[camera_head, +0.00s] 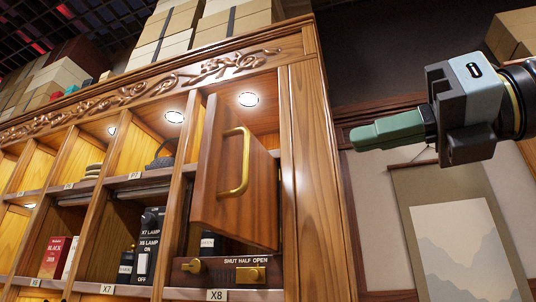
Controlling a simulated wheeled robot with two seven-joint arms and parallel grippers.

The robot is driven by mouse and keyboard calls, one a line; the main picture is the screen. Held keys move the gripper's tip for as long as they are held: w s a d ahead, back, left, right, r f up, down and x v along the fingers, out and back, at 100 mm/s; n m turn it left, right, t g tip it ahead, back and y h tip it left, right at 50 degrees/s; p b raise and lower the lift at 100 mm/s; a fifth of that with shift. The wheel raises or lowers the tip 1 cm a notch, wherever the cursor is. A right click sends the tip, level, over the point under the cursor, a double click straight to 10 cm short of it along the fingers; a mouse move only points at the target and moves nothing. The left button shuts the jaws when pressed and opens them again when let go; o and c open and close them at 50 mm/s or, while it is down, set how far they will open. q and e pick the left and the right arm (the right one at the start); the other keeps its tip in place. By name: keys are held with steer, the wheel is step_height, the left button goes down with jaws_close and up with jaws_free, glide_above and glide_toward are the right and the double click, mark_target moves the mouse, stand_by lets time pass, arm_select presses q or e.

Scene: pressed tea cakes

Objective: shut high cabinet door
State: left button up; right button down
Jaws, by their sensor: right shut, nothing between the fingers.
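The high cabinet door (215,185) is a brown wooden panel in the upper right compartment of the wooden cabinet (322,200). It stands partly open, swung out from the compartment. A brass handle (243,165) is fixed on its face. Below it is a panel marked "SHUT HALF OPEN" (245,262) with brass fittings. My right gripper (362,138) is at the upper right, in front of the wall and to the right of the cabinet. Its greenish fingers are shut and empty, pointing left, apart from the door. My left gripper is not in view.
Boxes (235,18) are stacked on top of the cabinet. Open compartments at the left hold a red box (55,257), dark boxes (148,245) and bottles. A landscape scroll (462,245) hangs on the wall at the right. The space between gripper and door looks clear.

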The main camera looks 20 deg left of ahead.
steer(key=w+a+r+t+h+p, duration=0.1)
steer(key=a+p, duration=0.4)
steer(key=a, duration=0.8)
steer(key=shift+w+r+n, duration=0.15)
steer(key=shift+w+n, duration=0.15)
steer(key=shift+w, duration=0.05)
